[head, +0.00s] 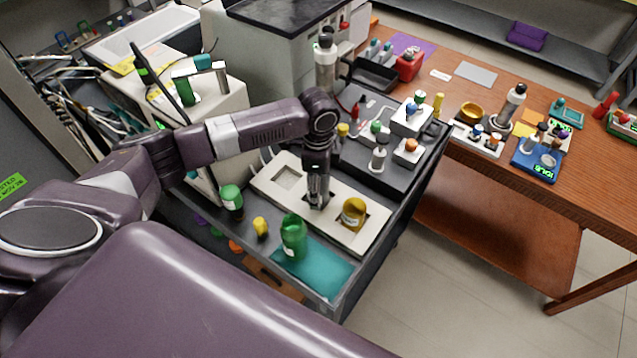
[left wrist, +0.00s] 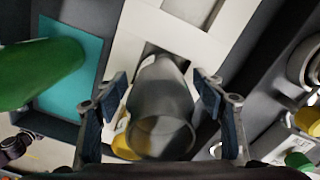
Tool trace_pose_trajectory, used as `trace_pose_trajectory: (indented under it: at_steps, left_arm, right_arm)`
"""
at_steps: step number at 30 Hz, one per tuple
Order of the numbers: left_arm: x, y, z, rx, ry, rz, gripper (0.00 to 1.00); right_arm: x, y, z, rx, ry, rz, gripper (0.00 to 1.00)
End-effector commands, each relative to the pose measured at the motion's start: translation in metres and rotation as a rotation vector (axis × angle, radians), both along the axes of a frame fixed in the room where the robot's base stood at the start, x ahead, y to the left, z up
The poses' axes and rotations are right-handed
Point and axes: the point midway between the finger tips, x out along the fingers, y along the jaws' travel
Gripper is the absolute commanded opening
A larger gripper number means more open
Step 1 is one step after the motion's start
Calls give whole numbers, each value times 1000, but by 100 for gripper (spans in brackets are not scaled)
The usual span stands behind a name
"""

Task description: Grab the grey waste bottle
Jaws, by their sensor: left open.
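The grey waste bottle (left wrist: 160,100) stands in the middle opening of a white tray. In the left wrist view it sits between the two blue-padded fingers of my left gripper (left wrist: 159,82), with a gap visible on each side. In the head view the left gripper (head: 318,190) points down over the tray, and it largely hides the grey bottle. The gripper is open and holds nothing. My right gripper is not in view.
The white tray (head: 275,203) also holds a yellow bottle (head: 353,212) to the right of the gripper. A black platform (head: 365,168) with small bottles lies behind right.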

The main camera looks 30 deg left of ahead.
Motion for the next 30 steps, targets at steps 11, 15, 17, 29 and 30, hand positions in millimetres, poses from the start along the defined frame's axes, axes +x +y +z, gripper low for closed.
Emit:
trace_pose_trajectory:
  at_steps: [11, 15, 17, 29, 30]
  left_arm:
    - [0, 0, -13, 1, -1, -1, 62]
    - [0, 0, -13, 1, -1, -1, 47]
    - [0, 0, -13, 1, -1, -1, 40]
    - [0, 0, -12, 1, -2, 0, 14]
    - [0, 0, -12, 1, -2, 0, 14]
  right_arm:
    - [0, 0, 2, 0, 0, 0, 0]
    - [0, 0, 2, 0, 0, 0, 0]
    - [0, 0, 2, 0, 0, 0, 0]
    - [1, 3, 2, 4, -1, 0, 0]
    - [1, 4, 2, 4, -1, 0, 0]
